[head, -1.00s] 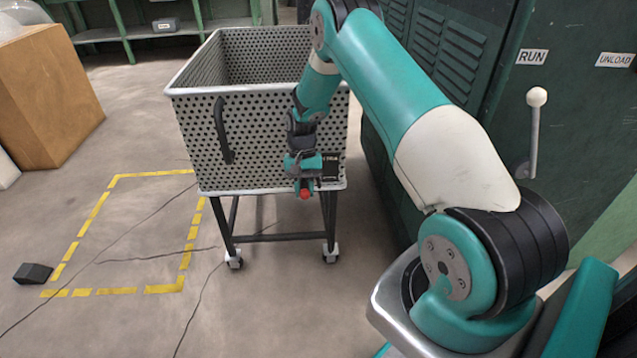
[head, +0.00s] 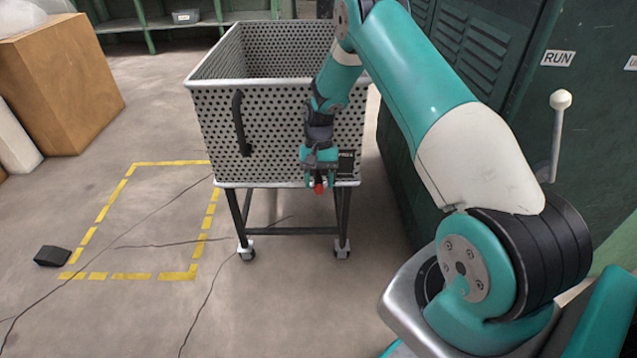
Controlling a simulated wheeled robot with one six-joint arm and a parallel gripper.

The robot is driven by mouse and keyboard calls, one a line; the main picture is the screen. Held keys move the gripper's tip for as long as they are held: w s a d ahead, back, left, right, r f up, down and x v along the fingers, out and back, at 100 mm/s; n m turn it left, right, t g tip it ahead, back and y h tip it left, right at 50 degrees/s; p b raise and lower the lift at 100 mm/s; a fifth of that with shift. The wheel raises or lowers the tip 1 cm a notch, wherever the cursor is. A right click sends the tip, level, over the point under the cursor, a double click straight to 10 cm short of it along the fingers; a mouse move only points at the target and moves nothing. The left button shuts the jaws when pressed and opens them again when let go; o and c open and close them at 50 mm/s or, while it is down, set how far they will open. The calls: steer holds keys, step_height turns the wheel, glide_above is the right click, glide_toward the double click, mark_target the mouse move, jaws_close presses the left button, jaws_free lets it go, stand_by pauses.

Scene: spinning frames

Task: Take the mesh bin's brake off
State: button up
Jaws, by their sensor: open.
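The mesh bin (head: 215,130) is a perforated grey metal bin on a dark leg frame with small white casters, standing in the middle of the head view. A black handle (head: 239,124) is on its near face. A red knob (head: 319,187) shows at the bin's lower front rim, right of centre, beside a dark label plate (head: 346,163). My gripper (head: 319,174) is at the knob, pointing down, with its fingers just above or around it. It is open; I cannot tell whether a finger touches the knob. My wrist hides part of the bin's face.
A green machine with a RUN label (head: 558,58) and a white-knobbed lever (head: 559,125) stands close on the right. A yellow dashed floor outline (head: 132,276), cables and a black wedge (head: 52,256) lie at left. A cardboard box (head: 60,85) stands at far left.

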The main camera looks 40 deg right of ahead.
mark_target(319, 180)
step_height(319, 180, up, 19)
steer(key=p, duration=0.3)
